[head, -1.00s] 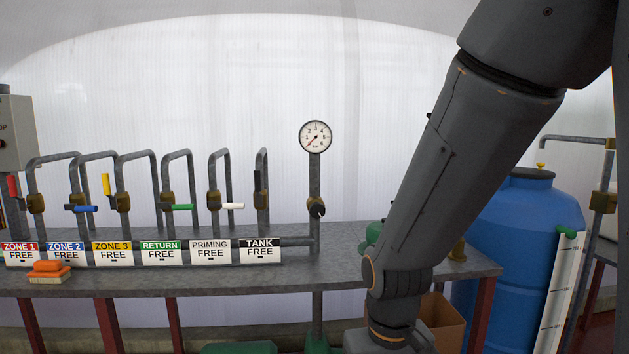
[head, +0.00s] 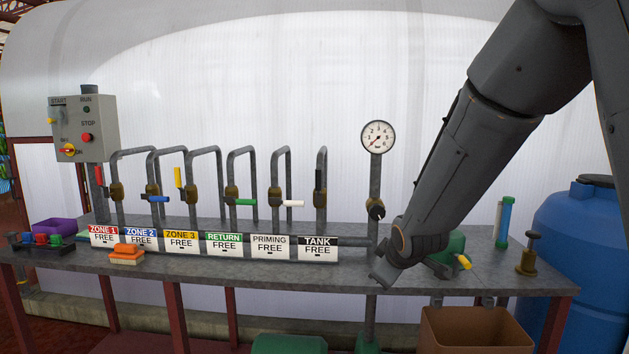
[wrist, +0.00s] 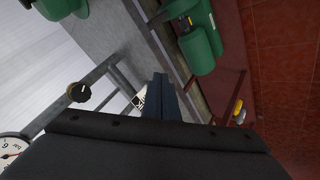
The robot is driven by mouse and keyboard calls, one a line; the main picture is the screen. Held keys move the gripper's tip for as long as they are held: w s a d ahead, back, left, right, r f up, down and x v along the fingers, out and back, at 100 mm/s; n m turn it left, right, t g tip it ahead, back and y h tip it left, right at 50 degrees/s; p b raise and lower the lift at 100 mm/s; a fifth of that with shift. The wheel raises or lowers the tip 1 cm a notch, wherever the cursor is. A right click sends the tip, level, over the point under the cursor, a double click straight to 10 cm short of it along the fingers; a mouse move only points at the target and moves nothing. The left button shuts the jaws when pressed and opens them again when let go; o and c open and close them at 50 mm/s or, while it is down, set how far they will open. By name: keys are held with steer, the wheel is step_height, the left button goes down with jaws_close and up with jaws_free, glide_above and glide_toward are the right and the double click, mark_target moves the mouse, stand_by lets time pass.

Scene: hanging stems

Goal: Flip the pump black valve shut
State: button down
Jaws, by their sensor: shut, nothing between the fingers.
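The black lever (head: 318,179) stands upright, in line with the pipe above the TANK label (head: 318,248). Blue, green and white levers on neighbouring pipes lie sideways. A round black knob (head: 376,211) is on the pipe under the gauge; it also shows in the wrist view (wrist: 79,92). I cannot tell which of the two black parts is the pump valve. My gripper (head: 382,278) is low over the bench, right of the TANK label, below the knob and apart from both. In the wrist view its fingers (wrist: 163,97) are shut and empty.
A pressure gauge (head: 377,137) tops the knob's pipe. A green pump (head: 447,249) with a yellow lever stands right of my gripper. An orange sponge-like block (head: 126,254) lies at the bench's front left. A control box (head: 84,128) is far left; a blue tank (head: 580,240) is right.

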mark_target(319, 186)
steer(key=w+a+r+n+t+y, duration=0.6)
steer(key=w+a+r+n, duration=0.7)
steer(key=w+a+r, duration=0.3)
steer(key=shift+w+a+r+t+y+p, duration=0.15)
steer(key=shift+a+r+t+y+p, duration=0.35)
steer(key=shift+y, duration=0.3)
steer(key=shift+a, duration=0.1)
steer(key=p+x, duration=0.3)
steer(key=x, duration=0.7)
steer(key=d, duration=0.1)
steer(key=d+p, duration=0.1)
steer(key=d, duration=0.2)
steer(key=shift+w+f+p, duration=0.1)
steer(key=shift+w+p, duration=0.2)
steer(key=shift+p, duration=0.1)
steer(key=shift+b, duration=0.3)
